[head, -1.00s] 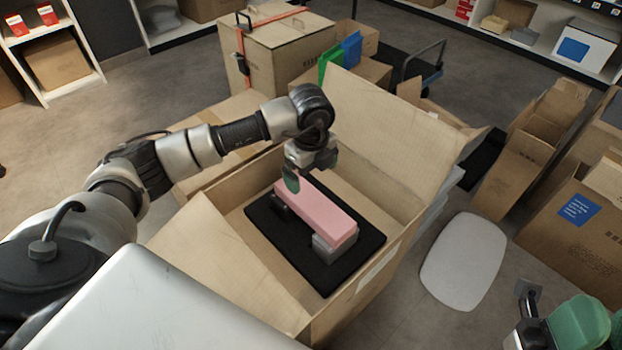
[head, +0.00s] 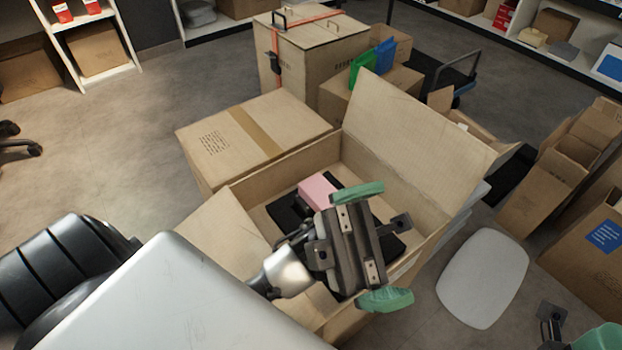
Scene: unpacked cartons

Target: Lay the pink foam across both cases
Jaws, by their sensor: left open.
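The pink foam (head: 317,192) lies inside the open carton, above a black mat (head: 285,213). Only its far left end shows; my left gripper hides the rest. The two cases are hidden behind my gripper now; a second ago the foam rested with one end on a dark case and the other on a grey case. My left gripper (head: 371,246) is open and empty, its green fingertips wide apart, over the carton and nearer to the camera than the foam. My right gripper (head: 597,338) shows only in part at the bottom right corner; its jaws cannot be judged.
The open carton (head: 300,152) has raised flaps, with a tall one (head: 420,135) at the back right. A taped closed carton (head: 250,135) stands behind left. A pale rounded panel (head: 484,278) lies on the floor at right. More cartons (head: 550,165) stand at far right.

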